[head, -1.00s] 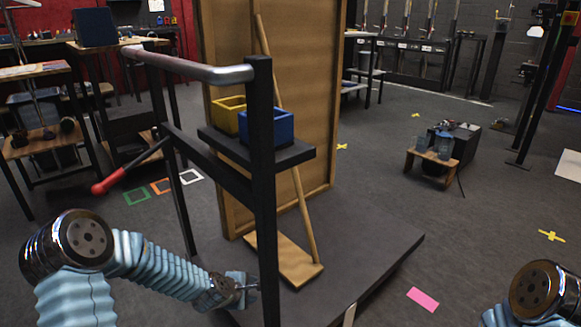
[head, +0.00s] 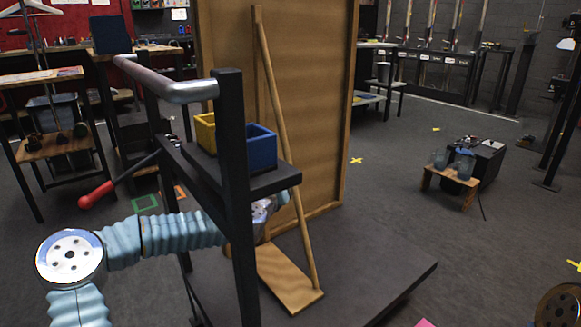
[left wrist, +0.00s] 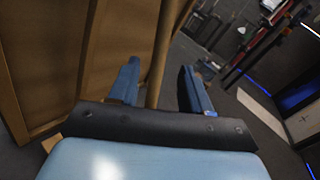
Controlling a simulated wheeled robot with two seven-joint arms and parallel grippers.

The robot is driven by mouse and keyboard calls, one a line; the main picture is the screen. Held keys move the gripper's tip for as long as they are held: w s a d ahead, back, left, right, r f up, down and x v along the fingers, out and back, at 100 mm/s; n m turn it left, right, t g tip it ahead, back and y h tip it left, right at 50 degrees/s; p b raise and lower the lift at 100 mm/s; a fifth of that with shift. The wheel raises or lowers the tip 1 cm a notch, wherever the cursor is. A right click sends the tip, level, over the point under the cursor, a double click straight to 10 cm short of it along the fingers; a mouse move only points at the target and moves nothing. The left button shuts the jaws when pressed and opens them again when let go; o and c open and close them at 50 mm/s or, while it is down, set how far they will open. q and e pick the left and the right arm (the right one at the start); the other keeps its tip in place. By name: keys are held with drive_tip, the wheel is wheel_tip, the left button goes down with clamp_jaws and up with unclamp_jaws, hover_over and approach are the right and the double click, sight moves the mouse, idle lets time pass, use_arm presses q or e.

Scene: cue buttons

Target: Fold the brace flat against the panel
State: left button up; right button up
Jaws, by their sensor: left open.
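The brace (head: 286,150) is a slim wooden bar leaning from high on the tall brown panel (head: 318,110) down to a wooden foot board (head: 288,277) on the dark platform. It stands tilted out from the panel. My left gripper (head: 284,198) reaches past the black post, beside the middle of the brace and below the shelf; the post and shelf partly hide it. In the left wrist view its two blue fingers (left wrist: 162,88) are open, with the brace (left wrist: 162,45) showing between them. I cannot tell whether they touch it. My right gripper is out of view.
A black frame with a metal handlebar (head: 170,88) stands in front, its post (head: 236,200) close to my left arm. A shelf (head: 262,182) holds yellow (head: 205,134) and blue (head: 262,148) bins. A red-handled lever (head: 97,195) juts left. The platform's right side (head: 385,260) is clear.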

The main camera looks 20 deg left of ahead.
use_arm(q)
drive_tip(key=w, duration=0.7)
drive_tip(key=shift+w+d+p, duration=0.2)
drive_tip(key=shift+w+p, duration=0.1)
drive_tip(key=shift+w, duration=0.05)
clamp_jaws()
